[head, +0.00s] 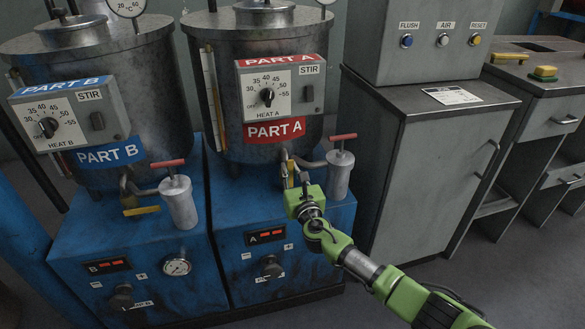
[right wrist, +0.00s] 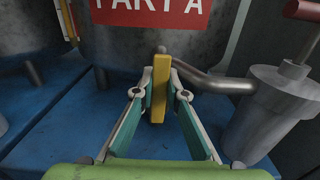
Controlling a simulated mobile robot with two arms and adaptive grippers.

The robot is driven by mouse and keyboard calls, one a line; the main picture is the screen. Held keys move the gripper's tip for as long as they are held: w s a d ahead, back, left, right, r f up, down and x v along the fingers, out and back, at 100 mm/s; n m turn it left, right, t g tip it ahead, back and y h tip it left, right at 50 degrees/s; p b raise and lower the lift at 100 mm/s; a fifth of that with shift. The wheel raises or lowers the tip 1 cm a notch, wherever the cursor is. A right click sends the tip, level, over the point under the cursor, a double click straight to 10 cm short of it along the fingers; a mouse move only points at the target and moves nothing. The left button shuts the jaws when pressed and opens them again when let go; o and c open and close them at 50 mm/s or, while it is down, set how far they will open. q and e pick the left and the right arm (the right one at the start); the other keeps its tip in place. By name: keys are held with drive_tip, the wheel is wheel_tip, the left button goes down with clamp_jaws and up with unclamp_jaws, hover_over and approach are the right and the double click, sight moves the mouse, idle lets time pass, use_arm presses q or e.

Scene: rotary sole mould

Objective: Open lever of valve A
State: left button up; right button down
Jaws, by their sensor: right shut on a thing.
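The yellow lever of valve A (right wrist: 159,92) stands between the fingers of my right gripper (right wrist: 161,84) in the right wrist view, below the red PART A sign (right wrist: 152,9). The fingers are closed on it from both sides. In the head view my right gripper (head: 298,182) is at the valve and pipe (head: 287,165) under the PART A tank (head: 235,130); the gripper mostly hides the lever there. My left gripper is not in view.
A grey cylinder with a red handle (head: 338,175) stands close right of my gripper. The PART B tank (head: 150,110) with its own yellow lever (head: 141,210) is to the left. A grey cabinet (head: 430,180) stands to the right. The blue base (head: 275,235) lies below.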

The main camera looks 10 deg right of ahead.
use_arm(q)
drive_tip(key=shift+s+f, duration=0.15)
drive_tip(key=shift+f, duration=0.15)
use_arm(e)
drive_tip(key=shift+f, duration=0.1)
drive_tip(key=c, duration=2)
unclamp_jaws()
drive_tip(key=s, duration=1.2)
drive_tip(key=shift+d, duration=0.15)
